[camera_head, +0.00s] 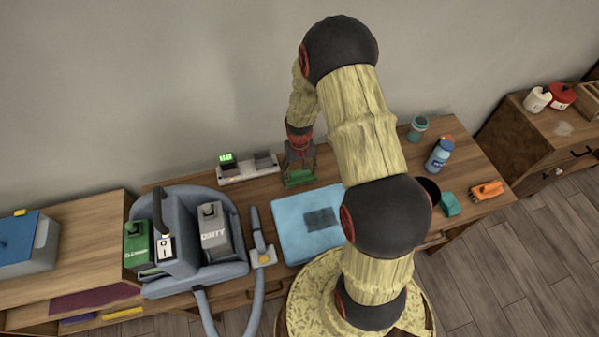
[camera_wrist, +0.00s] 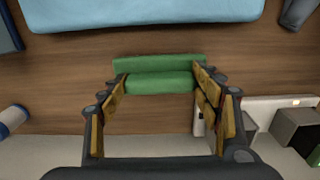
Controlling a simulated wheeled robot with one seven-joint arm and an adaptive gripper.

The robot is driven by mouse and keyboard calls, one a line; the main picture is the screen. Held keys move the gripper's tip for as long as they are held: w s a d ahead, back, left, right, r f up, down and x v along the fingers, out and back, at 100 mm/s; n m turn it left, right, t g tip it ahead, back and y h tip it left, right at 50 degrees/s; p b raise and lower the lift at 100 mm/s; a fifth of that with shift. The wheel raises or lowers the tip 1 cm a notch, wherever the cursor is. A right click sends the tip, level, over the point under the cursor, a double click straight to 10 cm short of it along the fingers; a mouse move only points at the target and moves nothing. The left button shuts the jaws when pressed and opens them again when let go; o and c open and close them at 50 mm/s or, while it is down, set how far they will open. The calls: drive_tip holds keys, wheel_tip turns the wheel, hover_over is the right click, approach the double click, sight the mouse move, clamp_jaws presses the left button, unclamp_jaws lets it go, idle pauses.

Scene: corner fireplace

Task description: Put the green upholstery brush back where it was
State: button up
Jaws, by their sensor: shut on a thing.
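The green upholstery brush (camera_head: 299,178) is at the back of the wooden table, just behind the blue towel (camera_head: 289,222). My gripper (camera_head: 300,168) points down over it and is shut on it. In the wrist view, the brush (camera_wrist: 156,83) lies crosswise between the two fingers of my gripper (camera_wrist: 157,79), with a finger at each end. Its underside is hidden, and I cannot tell whether it touches the tabletop.
A white holder with dark blocks and a green display (camera_head: 248,167) stands left of my gripper by the wall. A cleaning machine (camera_head: 190,240) fills the left. A blue bottle (camera_head: 439,156), teal jar (camera_head: 418,129) and orange brush (camera_head: 487,190) stand right. Bare wood surrounds the brush.

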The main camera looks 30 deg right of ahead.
drive_tip(key=o, duration=1.1)
drive_tip(key=shift+f, duration=0.1)
